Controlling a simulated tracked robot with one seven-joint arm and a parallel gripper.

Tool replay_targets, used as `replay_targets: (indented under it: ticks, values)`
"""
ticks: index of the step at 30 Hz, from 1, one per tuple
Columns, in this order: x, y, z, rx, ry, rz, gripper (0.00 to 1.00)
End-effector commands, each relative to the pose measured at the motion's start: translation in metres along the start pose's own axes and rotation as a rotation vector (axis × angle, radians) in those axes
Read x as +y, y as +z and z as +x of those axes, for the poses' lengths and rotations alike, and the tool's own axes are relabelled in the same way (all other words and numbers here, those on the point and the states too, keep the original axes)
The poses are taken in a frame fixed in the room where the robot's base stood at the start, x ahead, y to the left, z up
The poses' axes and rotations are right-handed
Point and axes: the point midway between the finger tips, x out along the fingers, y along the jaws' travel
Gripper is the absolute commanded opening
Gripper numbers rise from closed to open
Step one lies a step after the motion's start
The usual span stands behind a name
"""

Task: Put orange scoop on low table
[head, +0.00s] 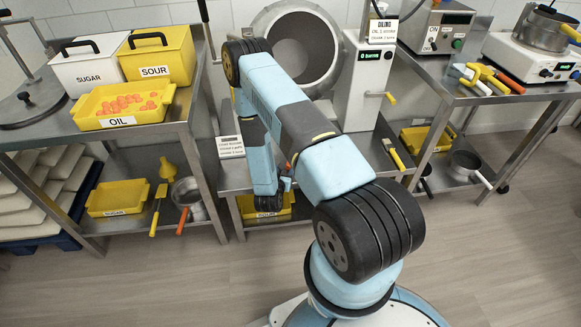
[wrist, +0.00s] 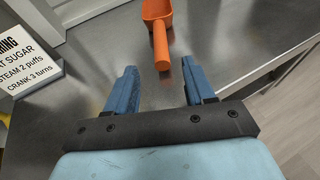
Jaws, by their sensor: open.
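The orange scoop (wrist: 158,16) lies on a bare metal surface in the wrist view, its bowl at the top edge of the picture and its handle toward me. My gripper (wrist: 158,68) is open, with one blue finger on each side of the handle's near end. Neither finger visibly touches the handle. In the head view a small bit of orange, likely the scoop (head: 288,167), shows beside my forearm, which hides most of it. The low table (head: 235,178) stands under the machine, and the metal under the scoop appears to be its top.
An instruction sign (wrist: 22,58) stands left of the gripper. A drum machine (head: 298,45) stands behind the low table. A side table with a yellow tray marked OIL (head: 122,105) is at left. Another metal table (head: 480,95) with tools is at right. The floor in front is clear.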

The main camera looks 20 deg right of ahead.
Motion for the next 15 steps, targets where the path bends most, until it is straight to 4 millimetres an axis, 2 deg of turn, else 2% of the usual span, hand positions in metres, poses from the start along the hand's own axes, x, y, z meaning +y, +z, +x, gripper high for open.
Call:
replay_targets:
  ticks: [4, 10, 13, 15]
  values:
    - [0.0, 0.0, -0.011, 0.001, 0.0, 0.0, 0.54]
    - [0.0, 0.004, -0.014, -0.005, -0.007, 0.004, 0.54]
    - [-0.001, 0.022, -0.011, -0.025, -0.037, 0.018, 0.54]
    - [-0.002, 0.045, -0.009, -0.049, -0.077, 0.037, 0.54]
